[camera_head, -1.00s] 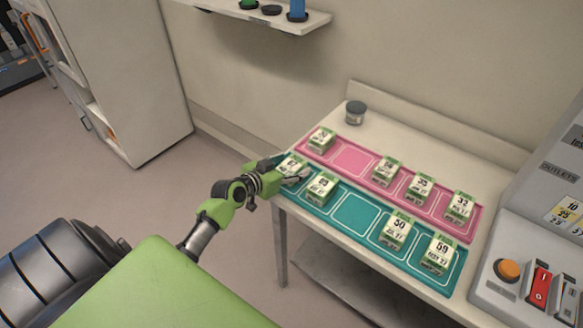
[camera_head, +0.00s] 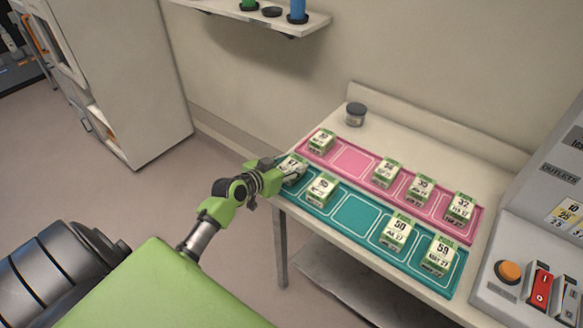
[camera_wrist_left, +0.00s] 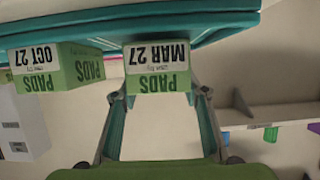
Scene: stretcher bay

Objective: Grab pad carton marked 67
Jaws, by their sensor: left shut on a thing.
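The pad carton marked 67 (camera_head: 294,161) is white and green and sits at the left end of the teal tray (camera_head: 350,216). My left gripper (camera_head: 291,172) is at this carton from the front left, and its fingers are shut on it. In the left wrist view, upside down, the carton (camera_wrist_left: 157,68) reads PADS MAR 27 and stands between the two fingers (camera_wrist_left: 158,95). Its number is not visible there. The carton appears still at its place on the tray. My right gripper is not in view.
A neighbouring carton (camera_head: 320,188), marked OCT 27 in the wrist view (camera_wrist_left: 58,68), stands close to the right. More cartons stand farther along the teal tray and on the pink tray (camera_head: 350,158) behind. A dark-lidded jar (camera_head: 355,114) stands at the back.

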